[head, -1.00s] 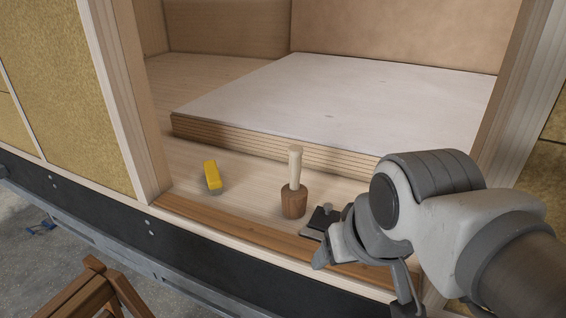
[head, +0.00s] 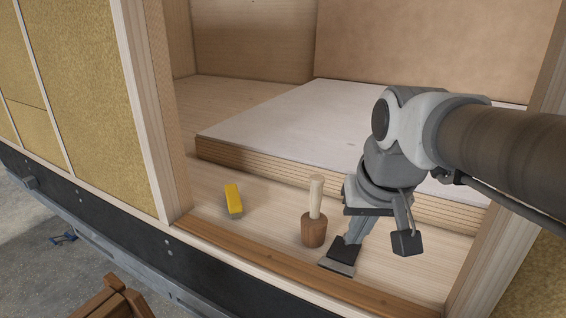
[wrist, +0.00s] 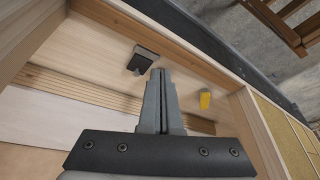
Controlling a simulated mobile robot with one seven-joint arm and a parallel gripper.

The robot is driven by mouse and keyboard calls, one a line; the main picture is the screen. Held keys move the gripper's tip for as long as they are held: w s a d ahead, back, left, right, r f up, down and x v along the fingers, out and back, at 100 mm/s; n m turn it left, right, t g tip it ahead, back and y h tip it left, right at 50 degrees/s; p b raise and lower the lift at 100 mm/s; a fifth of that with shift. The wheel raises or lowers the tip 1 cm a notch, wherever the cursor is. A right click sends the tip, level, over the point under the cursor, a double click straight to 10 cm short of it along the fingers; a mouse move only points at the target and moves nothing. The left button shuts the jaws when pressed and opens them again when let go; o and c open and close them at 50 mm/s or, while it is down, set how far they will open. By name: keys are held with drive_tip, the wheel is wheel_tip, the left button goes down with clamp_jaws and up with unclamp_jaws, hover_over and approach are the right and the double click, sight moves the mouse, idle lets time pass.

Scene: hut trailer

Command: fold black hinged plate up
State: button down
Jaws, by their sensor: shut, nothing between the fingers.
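The black hinged plate (head: 340,252) is small and dark, with a grey strip along its edge. It lies low on the pale floor just inside the wooden sill, and its exact angle is hard to tell. In the wrist view the plate (wrist: 141,61) shows at upper middle with a small knob on it. My gripper (head: 350,238) points down over the plate, its fingers shut and empty. In the head view the fingertips overlap the plate's far side. In the wrist view my gripper (wrist: 158,72) has its tips beside the plate with a small visible gap; contact is unclear.
A wooden mallet (head: 314,229) stands head down just left of the plate. A yellow-topped brush or block (head: 233,200) lies farther left. A thick pale panel (head: 270,125) lies behind. The wooden sill (head: 270,265) runs in front, and door posts (head: 150,110) bound the opening.

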drive_tip(key=w+d+r+m+g+p, duration=0.1)
drive_tip(key=w+d, duration=0.1)
drive_tip(key=w, duration=0.8)
drive_tip(key=m+g+p, duration=0.2)
drive_tip(key=g, duration=0.1)
hover_over(345, 246)
drive_tip(key=s, duration=0.1)
wheel_tip(345, 246, down, 8)
drive_tip(key=w+d+f, duration=0.1)
drive_tip(key=w+f, duration=0.1)
drive_tip(key=f, duration=0.2)
drive_tip(key=w+d+f+m+g+y+p, duration=0.1)
drive_tip(key=w+d+f, duration=0.1)
drive_tip(key=f, duration=0.3)
drive_tip(key=shift+w+d+m+y, duration=0.2)
drive_tip(key=shift+w+m+y, duration=0.1)
drive_tip(key=shift+w, duration=0.05)
drive_tip(key=shift+f, duration=0.15)
drive_tip(key=f, duration=0.3)
drive_tip(key=a+f, duration=0.1)
drive_tip(key=f, duration=0.2)
drive_tip(key=f+p, duration=0.1)
drive_tip(key=f, duration=0.2)
drive_tip(key=shift+s+a+f, duration=0.2)
drive_tip(key=shift+s+f, duration=0.2)
drive_tip(key=shift+r+b, duration=0.1)
drive_tip(key=shift+b, duration=0.2)
